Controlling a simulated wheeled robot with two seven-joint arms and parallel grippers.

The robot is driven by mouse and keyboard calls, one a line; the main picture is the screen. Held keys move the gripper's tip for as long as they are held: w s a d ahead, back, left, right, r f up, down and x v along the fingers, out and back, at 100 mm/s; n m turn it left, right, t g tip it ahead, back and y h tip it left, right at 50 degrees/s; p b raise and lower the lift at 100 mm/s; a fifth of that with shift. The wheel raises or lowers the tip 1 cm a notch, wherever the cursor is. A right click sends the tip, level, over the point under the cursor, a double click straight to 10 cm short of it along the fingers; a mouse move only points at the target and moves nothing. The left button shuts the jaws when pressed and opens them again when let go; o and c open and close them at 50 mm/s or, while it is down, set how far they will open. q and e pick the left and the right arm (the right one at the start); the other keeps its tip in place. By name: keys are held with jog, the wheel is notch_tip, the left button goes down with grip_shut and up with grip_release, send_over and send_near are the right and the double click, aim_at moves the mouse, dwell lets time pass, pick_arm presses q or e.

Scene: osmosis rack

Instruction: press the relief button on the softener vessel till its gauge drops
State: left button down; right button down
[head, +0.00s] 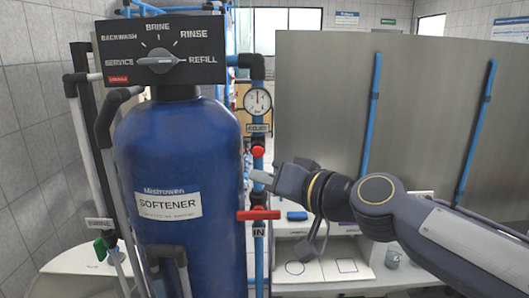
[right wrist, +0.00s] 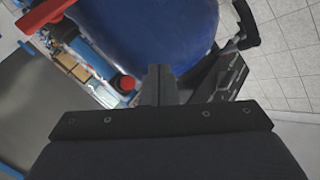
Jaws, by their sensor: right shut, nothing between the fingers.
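The blue softener vessel (head: 178,245) stands upright at the left of the head view and shows at the top of the right wrist view (right wrist: 150,25). Its round white gauge (head: 258,101) is on the pipe to its right; the needle looks roughly upright, though small. The red relief button (head: 258,151) is below the gauge, under a small label. It also shows in the right wrist view (right wrist: 127,83), left of the fingertips. My right gripper (head: 262,178) is shut and empty, a little below the button and apart from it; its fingers show in the wrist view (right wrist: 159,72). My left gripper is not in view.
A red valve handle (head: 258,215) sticks out on the pipe below my right gripper. A selector panel (head: 160,48) tops the vessel. A grey partition (head: 330,100) stands behind my right arm. A white worktop (head: 325,272) lies below with a cup (head: 392,259).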

aim_at(258, 151)
jog(key=w, duration=0.9)
dwell(2.2)
jog(key=shift+w, duration=0.35)
jog(key=shift+w, duration=0.5)
dwell(1.5)
jog(key=shift+s, duration=0.95)
